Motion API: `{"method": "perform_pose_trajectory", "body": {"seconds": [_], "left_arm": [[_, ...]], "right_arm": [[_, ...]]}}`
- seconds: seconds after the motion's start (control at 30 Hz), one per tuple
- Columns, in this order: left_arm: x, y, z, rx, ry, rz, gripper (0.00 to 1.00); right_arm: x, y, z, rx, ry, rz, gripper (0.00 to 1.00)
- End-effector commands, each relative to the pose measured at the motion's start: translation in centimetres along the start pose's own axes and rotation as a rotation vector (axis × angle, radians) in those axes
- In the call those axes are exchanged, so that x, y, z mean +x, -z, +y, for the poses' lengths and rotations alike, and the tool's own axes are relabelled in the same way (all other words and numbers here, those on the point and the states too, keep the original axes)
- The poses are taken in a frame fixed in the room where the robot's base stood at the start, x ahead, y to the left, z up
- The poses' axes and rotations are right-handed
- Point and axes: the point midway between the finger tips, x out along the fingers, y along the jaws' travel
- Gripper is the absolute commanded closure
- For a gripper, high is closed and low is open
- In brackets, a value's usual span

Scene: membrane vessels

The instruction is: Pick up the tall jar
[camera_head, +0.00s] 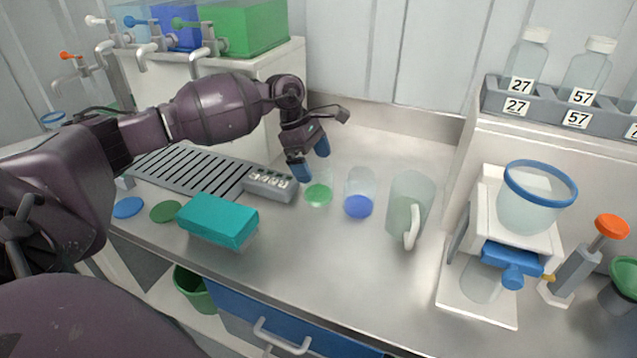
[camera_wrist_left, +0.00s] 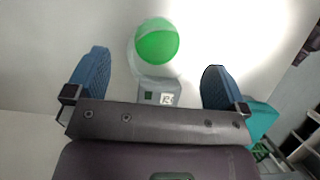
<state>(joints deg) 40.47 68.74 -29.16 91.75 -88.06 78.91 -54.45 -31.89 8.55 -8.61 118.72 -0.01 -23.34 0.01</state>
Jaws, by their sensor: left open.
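My left gripper (camera_head: 309,158) is open, with its blue fingertips above and just behind a clear jar with a green bottom (camera_head: 318,194). In the left wrist view the fingers (camera_wrist_left: 152,66) are apart and empty, and the green-bottomed jar (camera_wrist_left: 157,45) shows ahead of the gap between them. A clear jar with a blue bottom (camera_head: 359,196) stands upright to its right. A larger frosted jug with a handle (camera_head: 410,207) stands further right. Which vessel is the tall jar is not marked. My right gripper is not in view.
A small grey numbered block (camera_head: 270,184) and a teal box (camera_head: 217,220) lie left of the jars, with a slotted drain grate (camera_head: 185,168) behind. A white stand with a blue-rimmed vessel (camera_head: 538,200) is at right. The counter in front of the jars is clear.

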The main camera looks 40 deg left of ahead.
Motion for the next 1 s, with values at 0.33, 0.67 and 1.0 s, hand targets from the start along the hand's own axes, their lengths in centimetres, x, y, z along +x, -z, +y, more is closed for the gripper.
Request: {"method": "perform_pose_trajectory", "body": {"seconds": [0.33,0.67,1.0], "left_arm": [[3.3,-0.2,-0.1,-0.001,0.001,0.0,0.0],[3.2,-0.2,-0.1,-0.001,0.001,0.0,0.29],[3.2,-0.2,0.0,-0.001,0.001,0.0,0.51]], "right_arm": [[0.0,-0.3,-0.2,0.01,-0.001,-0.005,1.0],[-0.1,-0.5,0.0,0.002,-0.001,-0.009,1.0],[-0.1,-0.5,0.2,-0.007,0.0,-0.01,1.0]]}}
